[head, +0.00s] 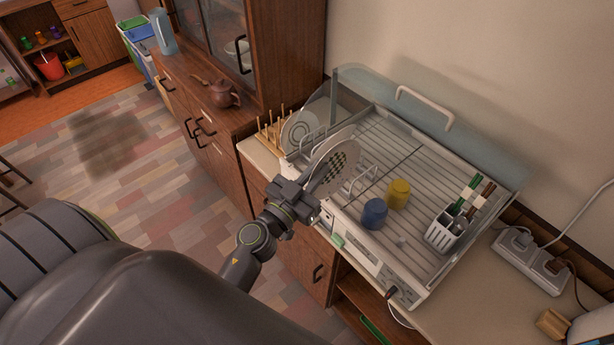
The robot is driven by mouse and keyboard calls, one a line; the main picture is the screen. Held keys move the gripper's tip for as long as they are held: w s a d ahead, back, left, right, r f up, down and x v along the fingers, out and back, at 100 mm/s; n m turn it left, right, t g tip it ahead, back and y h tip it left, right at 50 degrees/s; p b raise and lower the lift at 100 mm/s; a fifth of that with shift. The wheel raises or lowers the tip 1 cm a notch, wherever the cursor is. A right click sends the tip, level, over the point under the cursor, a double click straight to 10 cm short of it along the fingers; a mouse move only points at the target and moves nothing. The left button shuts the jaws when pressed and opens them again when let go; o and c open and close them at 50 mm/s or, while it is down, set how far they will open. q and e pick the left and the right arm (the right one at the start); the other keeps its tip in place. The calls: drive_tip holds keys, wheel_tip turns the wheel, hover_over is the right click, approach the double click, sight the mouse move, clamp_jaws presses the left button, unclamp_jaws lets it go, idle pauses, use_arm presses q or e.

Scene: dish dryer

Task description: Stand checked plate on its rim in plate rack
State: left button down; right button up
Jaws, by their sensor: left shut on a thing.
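The checked plate (338,165) is white with a dark checked pattern and is tilted steeply on edge. My left gripper (313,197) is shut on its lower left edge, at the left front side of the dish dryer (435,170). White wire plate-rack dividers (361,183) stand in the dryer just right of the plate. Whether the plate touches them or the dryer floor I cannot tell. My right gripper is not in view.
A blue cup (374,214) and a yellow cup (398,193) stand in the dryer, right of the dividers. A white cutlery holder (442,233) is farther right. A wooden peg rack (270,133) stands left of the dryer. The dryer's clear lid (424,105) is raised at the back.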

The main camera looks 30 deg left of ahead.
sight(347, 160)
use_arm(q)
drive_tip(key=w, duration=0.2)
drive_tip(key=w+d+f+b, duration=0.1)
drive_tip(key=shift+w+d, duration=0.1)
drive_tip(key=shift+w, duration=0.05)
drive_tip(key=w, duration=0.2)
drive_tip(key=w+d, duration=0.1)
drive_tip(key=shift+f+b, duration=0.25)
drive_tip(key=shift+b, duration=0.05)
drive_tip(key=w, duration=0.1)
drive_tip(key=w+d, duration=0.1)
drive_tip(key=w+b, duration=0.1)
drive_tip(key=shift+w+d+f, duration=0.1)
drive_tip(key=shift+d+f, duration=0.05)
drive_tip(key=shift+f, duration=0.1)
drive_tip(key=shift+w+f, duration=0.2)
drive_tip(key=shift+f, duration=0.15)
drive_tip(key=shift+s+f+b, duration=0.1)
drive_tip(key=shift+f+b, duration=0.8)
drive_tip(key=shift+b, duration=0.15)
drive_tip(key=shift+f, duration=0.1)
drive_tip(key=shift+f+b, duration=0.35)
drive_tip(key=shift+f+b, duration=0.4)
drive_tip(key=shift+f, duration=0.1)
